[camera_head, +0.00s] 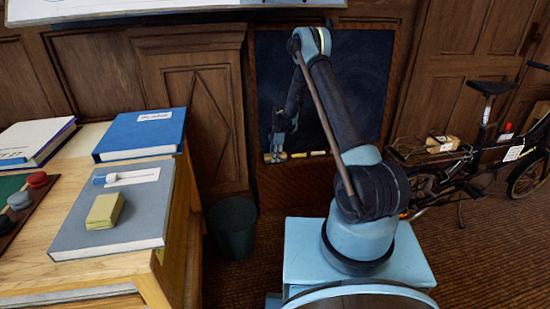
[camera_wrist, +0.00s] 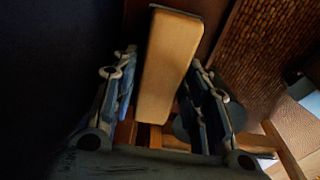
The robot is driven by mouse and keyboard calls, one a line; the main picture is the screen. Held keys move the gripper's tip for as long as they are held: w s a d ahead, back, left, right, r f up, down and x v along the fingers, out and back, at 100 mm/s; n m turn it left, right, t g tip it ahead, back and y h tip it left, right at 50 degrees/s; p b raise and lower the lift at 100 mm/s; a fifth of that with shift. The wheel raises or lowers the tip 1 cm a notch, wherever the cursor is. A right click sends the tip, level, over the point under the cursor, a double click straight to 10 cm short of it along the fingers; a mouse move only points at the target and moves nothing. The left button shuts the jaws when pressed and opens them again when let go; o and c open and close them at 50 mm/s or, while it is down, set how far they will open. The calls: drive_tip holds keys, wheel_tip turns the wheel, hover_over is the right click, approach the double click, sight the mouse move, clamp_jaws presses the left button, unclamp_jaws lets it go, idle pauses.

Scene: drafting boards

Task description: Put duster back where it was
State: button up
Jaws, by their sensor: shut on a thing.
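The duster (camera_wrist: 168,65), a long block with a pale wooden top, lies between the two fingers of my gripper (camera_wrist: 163,98) in the wrist view. My gripper is shut on it. In the head view my gripper (camera_head: 278,145) hangs low in front of the dark chalkboard (camera_head: 350,90), just at its bottom ledge. Small pale pieces (camera_head: 317,153) lie along that ledge. The duster is hard to make out there, and I cannot tell whether it touches the ledge.
A wooden desk (camera_head: 110,268) at left holds books and a yellow block (camera_head: 105,211) on a grey book (camera_head: 125,225). A dark bin (camera_head: 233,228) stands beside the desk. A bicycle (camera_head: 465,160) with a wooden block (camera_head: 442,144) on its rack stands at right.

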drive_tip(key=o, duration=0.8)
drive_tip(key=shift+f, duration=0.1)
drive_tip(key=shift+o, duration=0.2)
wheel_tip(320, 180, up, 12)
drive_tip(key=d, duration=0.1)
drive_tip(key=shift+w+d, duration=0.15)
drive_tip(key=shift+d, duration=0.05)
